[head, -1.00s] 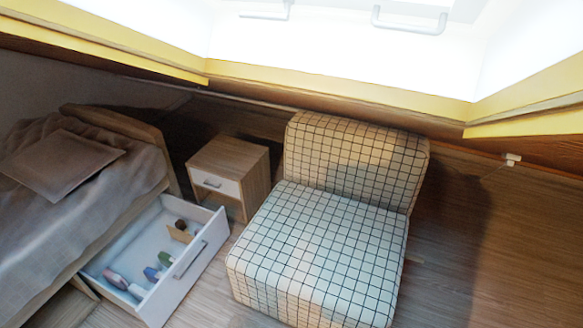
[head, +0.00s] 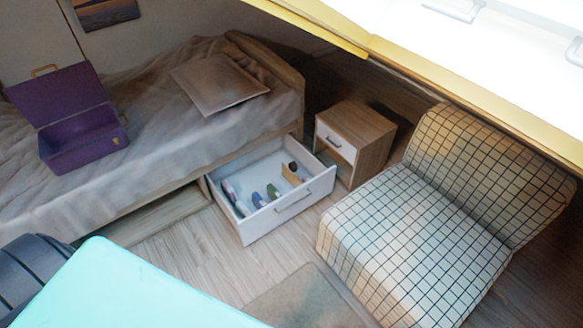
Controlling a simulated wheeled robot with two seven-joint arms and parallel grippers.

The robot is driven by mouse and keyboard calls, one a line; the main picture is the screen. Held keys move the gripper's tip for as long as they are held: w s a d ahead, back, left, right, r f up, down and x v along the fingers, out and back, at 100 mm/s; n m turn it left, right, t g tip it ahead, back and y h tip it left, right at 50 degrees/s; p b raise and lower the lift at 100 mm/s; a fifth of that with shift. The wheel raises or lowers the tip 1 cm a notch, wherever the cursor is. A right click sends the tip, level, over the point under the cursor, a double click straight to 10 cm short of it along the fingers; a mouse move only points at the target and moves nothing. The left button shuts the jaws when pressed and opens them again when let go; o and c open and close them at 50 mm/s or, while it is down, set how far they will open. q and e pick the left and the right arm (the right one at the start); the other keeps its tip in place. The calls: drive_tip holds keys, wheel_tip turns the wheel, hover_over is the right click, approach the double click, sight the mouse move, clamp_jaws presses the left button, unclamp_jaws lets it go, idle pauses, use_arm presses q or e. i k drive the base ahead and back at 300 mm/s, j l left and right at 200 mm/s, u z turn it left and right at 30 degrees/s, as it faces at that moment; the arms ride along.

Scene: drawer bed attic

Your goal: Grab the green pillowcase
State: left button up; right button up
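A small green item (head: 273,191) lies in the open white drawer (head: 291,209) under the bed in the head view. It may be the green pillowcase, rolled up, but it is too small to tell. A small blue item (head: 258,200) lies just left of it, with pale pinkish items (head: 230,190) further left. A tan divider or box (head: 292,175) and a dark item are at the drawer's right end. Neither of my grippers is in view.
The bed (head: 170,130) bears a grey-brown pillow (head: 220,80) and an open purple case (head: 85,150). A nightstand (head: 355,140) and checked chair (head: 410,240) stand right of the drawer. A turquoise surface (head: 130,290) fills the lower left.

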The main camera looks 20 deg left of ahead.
sight(272, 192)
drive_tip(key=u, duration=0.8)
